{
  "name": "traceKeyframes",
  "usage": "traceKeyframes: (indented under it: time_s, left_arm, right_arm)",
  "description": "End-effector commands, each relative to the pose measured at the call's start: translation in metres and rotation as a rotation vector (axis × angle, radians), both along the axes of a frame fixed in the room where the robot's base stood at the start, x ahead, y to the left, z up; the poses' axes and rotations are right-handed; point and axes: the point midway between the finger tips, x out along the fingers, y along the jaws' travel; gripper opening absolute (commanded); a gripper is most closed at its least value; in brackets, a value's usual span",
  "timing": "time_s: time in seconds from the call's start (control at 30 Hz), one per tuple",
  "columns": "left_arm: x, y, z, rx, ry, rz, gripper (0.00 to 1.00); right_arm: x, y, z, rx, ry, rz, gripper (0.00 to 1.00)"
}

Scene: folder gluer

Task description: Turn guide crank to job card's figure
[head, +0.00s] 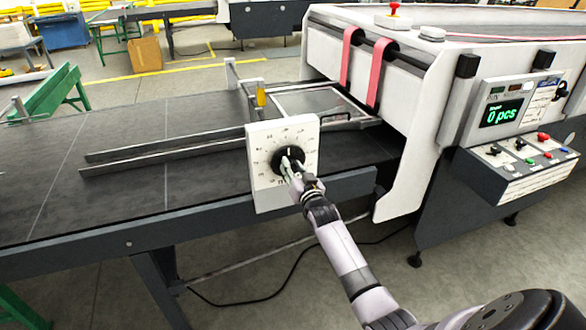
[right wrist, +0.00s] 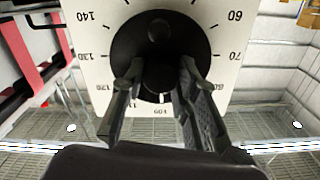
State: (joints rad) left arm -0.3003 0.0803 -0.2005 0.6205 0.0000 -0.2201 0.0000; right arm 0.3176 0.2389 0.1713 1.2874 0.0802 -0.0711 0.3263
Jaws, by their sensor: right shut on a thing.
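A white dial plate (head: 258,188) with a ring of figures stands upright at the table's front edge. The black guide crank (head: 287,158) is at its centre. In the right wrist view the crank hub (right wrist: 160,40) shows close up, with a white mark (right wrist: 162,98) toward the bottom figure, which seems to be 100; figures 60, 70, 120, 130 and 140 are readable around it. My right gripper (head: 292,168) is shut on the crank, its fingers (right wrist: 158,88) on either side of the knob. My left gripper is out of view. I cannot pick out the job card for sure.
Two metal guide rails (head: 165,152) lie along the dark table (head: 60,190) behind the dial. The white machine (head: 425,100) stands at the right, with a green display (head: 501,112) reading 0 pcs, a button panel (head: 525,165) and a small printed sheet (head: 541,99).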

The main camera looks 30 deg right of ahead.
Motion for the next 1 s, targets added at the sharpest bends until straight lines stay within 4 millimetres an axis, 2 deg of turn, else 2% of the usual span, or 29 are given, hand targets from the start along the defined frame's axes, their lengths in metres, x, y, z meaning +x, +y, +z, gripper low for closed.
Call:
traceKeyframes:
  time_s: [0.7, 1.0]
  left_arm:
    - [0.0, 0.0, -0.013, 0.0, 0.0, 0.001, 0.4]
    - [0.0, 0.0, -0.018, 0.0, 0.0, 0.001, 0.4]
  right_arm:
    - [0.0, 0.002, -0.003, -0.656, 0.161, 0.001, 0.0]
    - [0.0, 0.002, -0.003, -0.865, 0.211, 0.001, 0.0]
